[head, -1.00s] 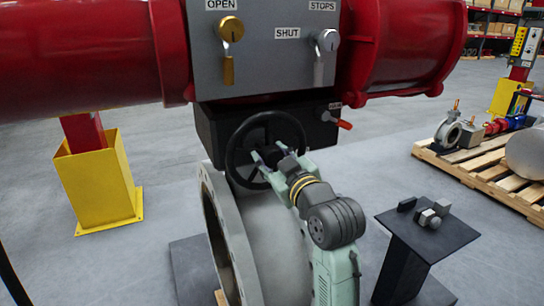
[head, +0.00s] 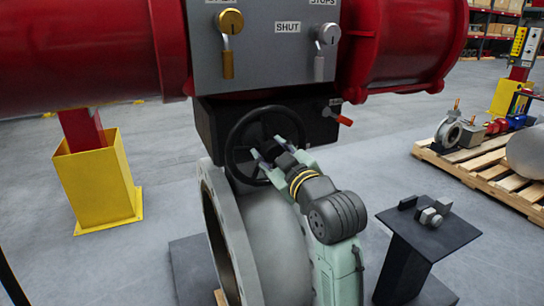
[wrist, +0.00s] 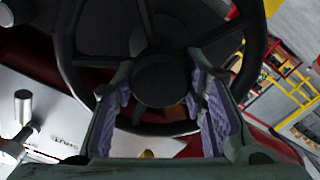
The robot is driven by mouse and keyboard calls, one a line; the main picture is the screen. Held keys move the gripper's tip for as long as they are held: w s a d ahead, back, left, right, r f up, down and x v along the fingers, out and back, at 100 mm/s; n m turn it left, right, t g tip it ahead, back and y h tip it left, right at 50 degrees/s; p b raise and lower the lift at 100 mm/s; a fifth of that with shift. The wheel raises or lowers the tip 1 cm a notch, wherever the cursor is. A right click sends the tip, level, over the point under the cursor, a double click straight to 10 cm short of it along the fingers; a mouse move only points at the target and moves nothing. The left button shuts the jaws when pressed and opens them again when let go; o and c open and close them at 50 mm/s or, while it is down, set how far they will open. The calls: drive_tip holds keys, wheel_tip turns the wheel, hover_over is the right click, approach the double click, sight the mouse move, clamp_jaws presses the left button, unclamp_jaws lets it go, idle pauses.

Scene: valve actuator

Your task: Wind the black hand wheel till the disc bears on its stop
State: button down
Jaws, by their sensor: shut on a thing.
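The black hand wheel (head: 238,168) is on the front of a dark gearbox, below the grey panel. My gripper (head: 268,158) reaches up to its middle from the lower right. In the wrist view, my gripper (wrist: 160,72) has a finger on each side of the round hub of the hand wheel (wrist: 66,20) and is shut on it. The rim and spokes pass around and behind the fingers. The valve body (head: 232,245) with its round flange stands below the wheel. I cannot make out the disc or its stop; the opening is mostly dark.
The grey panel (head: 265,60) carries a gold and a silver keyed lock. A lever with a red handle (head: 338,117) sticks out right of the wheel. A black stand (head: 430,225) with small metal parts is at right, a pallet (head: 480,170) behind it. A yellow post base (head: 97,185) is left.

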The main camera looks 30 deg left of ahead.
drive_tip(key=n+b, duration=0.1)
drive_tip(key=n, duration=0.1)
drive_tip(key=n+b, duration=0.1)
drive_tip(key=b, duration=0.1)
drive_tip(key=n+b, duration=0.1)
drive_tip(key=n, duration=0.1)
drive_tip(key=shift+f+n+b, duration=0.25)
drive_tip(key=shift+n+b, duration=0.05)
drive_tip(key=shift+b, duration=0.05)
drive_tip(key=n+b, duration=0.3)
drive_tip(key=n, duration=0.1)
drive_tip(key=n+b, duration=0.3)
drive_tip(key=n, duration=0.2)
drive_tip(key=shift+s+f+n, duration=0.1)
drive_tip(key=shift+n, duration=0.3)
drive_tip(key=shift+n+b, duration=0.95)
drive_tip(key=shift+n, duration=1.35)
drive_tip(key=c, duration=1)
unclamp_jaws()
drive_tip(key=shift+o, duration=0.2)
